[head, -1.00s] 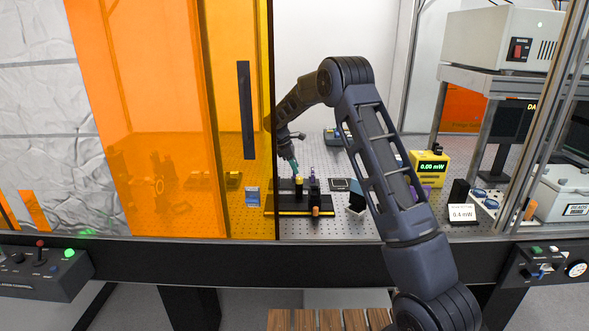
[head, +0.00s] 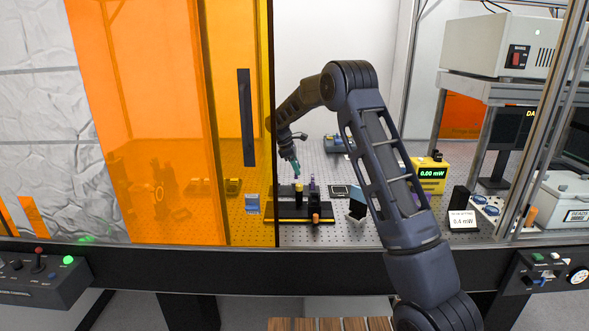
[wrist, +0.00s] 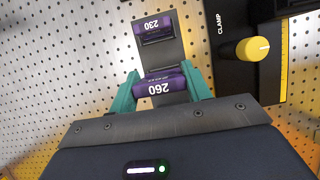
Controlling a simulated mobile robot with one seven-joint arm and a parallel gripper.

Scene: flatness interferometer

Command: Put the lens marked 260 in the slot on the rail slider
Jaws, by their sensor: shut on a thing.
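The lens marked 260 (wrist: 157,87) is a purple piece between the teal fingertips of my gripper (wrist: 160,92) in the wrist view. The fingers are shut on it from both sides. It is over a grey strip-like holder, and I cannot tell whether it touches it. The rail slider, with a yellow knob (wrist: 253,49) and the word CLAMP, is at the upper right; its slot is not clear to see. In the head view my gripper (head: 296,170) is just above the black rail base (head: 285,220). The lens it holds is too small to tell there.
A second purple lens marked 230 (wrist: 154,28) sits on the grey holder (wrist: 172,55). In the head view, an orange sliding panel (head: 150,120) covers the left side. A yellow power meter (head: 430,173) stands to the right.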

